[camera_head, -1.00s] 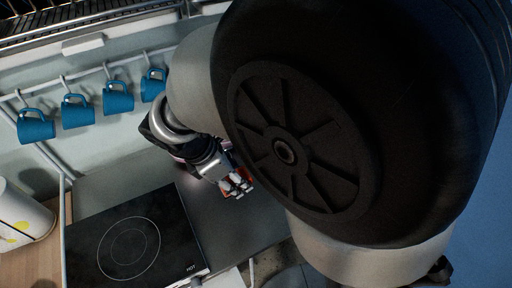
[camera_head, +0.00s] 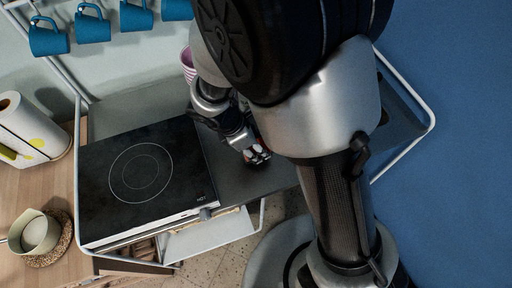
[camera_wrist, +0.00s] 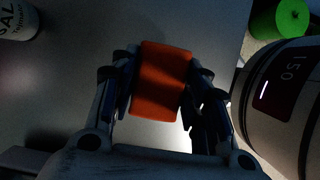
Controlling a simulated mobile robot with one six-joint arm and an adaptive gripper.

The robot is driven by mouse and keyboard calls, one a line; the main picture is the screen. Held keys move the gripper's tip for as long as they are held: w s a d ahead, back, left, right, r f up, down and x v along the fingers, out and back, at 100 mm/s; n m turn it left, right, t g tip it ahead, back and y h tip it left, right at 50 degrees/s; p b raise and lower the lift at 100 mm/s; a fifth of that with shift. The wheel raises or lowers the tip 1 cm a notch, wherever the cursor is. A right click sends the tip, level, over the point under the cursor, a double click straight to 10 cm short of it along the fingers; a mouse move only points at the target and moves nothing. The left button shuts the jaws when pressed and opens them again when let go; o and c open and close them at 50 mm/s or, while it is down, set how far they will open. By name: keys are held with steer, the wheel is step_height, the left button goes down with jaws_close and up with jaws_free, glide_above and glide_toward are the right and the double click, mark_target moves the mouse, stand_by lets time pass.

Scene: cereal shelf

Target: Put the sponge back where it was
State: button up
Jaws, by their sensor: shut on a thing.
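An orange sponge (camera_wrist: 162,80) shows as a block between the fingers in the wrist view. My gripper (camera_wrist: 160,88) is shut on it, with a dark finger against each side. In the head view my gripper (camera_head: 258,154) is over the dark grey counter (camera_head: 228,177), just right of the hob. Only a small red-orange bit of the sponge shows there, as my fingers and arm hide most of it. I cannot tell whether the sponge touches the counter.
A black hob (camera_head: 140,175) lies to the left. Blue mugs (camera_head: 92,27) hang on the rail behind. A pink stack (camera_head: 187,65) stands behind my arm. The wrist view shows a white labelled container (camera_wrist: 18,18) and a green object (camera_wrist: 280,18). A pot (camera_head: 38,234) stands far left.

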steer(key=shift+f+b, duration=0.3)
steer(key=shift+f, duration=1)
steer(key=shift+f, duration=0.15)
steer(key=o, duration=1.1)
steer(key=shift+r, duration=0.25)
steer(key=p+v, duration=0.5)
steer(key=v, duration=0.7)
steer(key=s+d+r+m+y, duration=0.3)
steer(key=s+d+r+m, duration=0.1)
steer(key=d+r+m, duration=0.7)
steer(key=s+d+r+m+t+y, duration=0.1)
steer(key=s+d+r+m+t, duration=0.2)
steer(key=s+r+m, duration=0.3)
steer(key=s+d+m, duration=0.1)
steer(key=s+m, duration=0.1)
steer(key=m, duration=0.2)
steer(key=shift+s+d+r, duration=0.15)
steer(key=shift+s+d, duration=0.05)
